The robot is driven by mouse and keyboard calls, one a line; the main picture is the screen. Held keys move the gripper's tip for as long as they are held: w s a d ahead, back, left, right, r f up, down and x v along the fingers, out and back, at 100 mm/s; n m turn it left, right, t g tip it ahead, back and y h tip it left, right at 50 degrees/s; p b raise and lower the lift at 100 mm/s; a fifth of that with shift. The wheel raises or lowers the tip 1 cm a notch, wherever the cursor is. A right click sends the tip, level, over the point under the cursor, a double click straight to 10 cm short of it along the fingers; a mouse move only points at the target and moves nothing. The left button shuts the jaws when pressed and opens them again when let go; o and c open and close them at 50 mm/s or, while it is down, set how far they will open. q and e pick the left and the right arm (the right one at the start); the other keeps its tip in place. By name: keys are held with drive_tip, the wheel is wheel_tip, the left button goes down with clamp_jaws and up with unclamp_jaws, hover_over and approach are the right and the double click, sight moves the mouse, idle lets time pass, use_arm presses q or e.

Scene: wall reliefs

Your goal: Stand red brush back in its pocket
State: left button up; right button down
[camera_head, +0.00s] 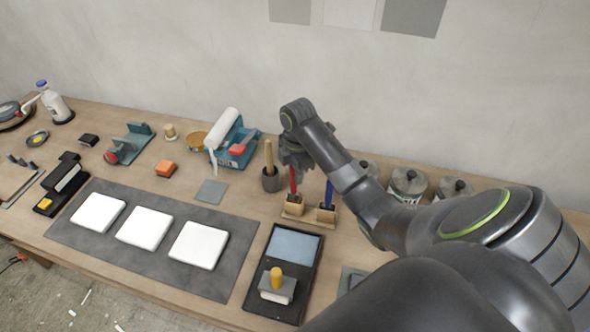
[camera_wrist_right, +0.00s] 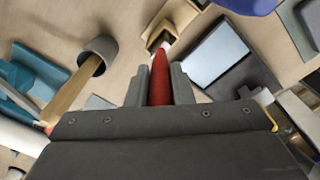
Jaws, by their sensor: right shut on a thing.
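The red brush (camera_head: 292,181) is upright in my right gripper (camera_head: 294,158), which is shut on its handle. The brush also shows between the two fingers in the right wrist view (camera_wrist_right: 160,78). Its lower end is at the small wooden pocket (camera_head: 292,210), which also shows in the right wrist view (camera_wrist_right: 155,38). I cannot tell whether the tip is inside the pocket or just above it. A blue brush (camera_head: 329,192) stands in the neighbouring wooden pocket (camera_head: 326,215). My left gripper is not in view.
A dark pot with a wooden handle (camera_head: 270,180) stands just left of the pockets. Lidded jars (camera_head: 408,183) are to the right, partly behind my arm. A black tray with a blue pad (camera_head: 293,245) lies in front. White tiles (camera_head: 198,245) lie on a grey mat.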

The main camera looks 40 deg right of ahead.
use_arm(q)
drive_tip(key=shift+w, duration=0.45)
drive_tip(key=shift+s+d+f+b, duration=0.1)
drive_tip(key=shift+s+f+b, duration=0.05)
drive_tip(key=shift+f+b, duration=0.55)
use_arm(e)
drive_tip(key=shift+f, duration=1.45)
drive_tip(key=c, duration=0.7)
unclamp_jaws()
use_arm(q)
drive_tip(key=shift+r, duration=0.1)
use_arm(e)
drive_tip(key=shift+r, duration=0.1)
wheel_tip(320, 180, up, 3)
drive_tip(key=p, duration=0.3)
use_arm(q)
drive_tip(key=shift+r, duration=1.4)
use_arm(e)
drive_tip(key=shift+r, duration=2.4)
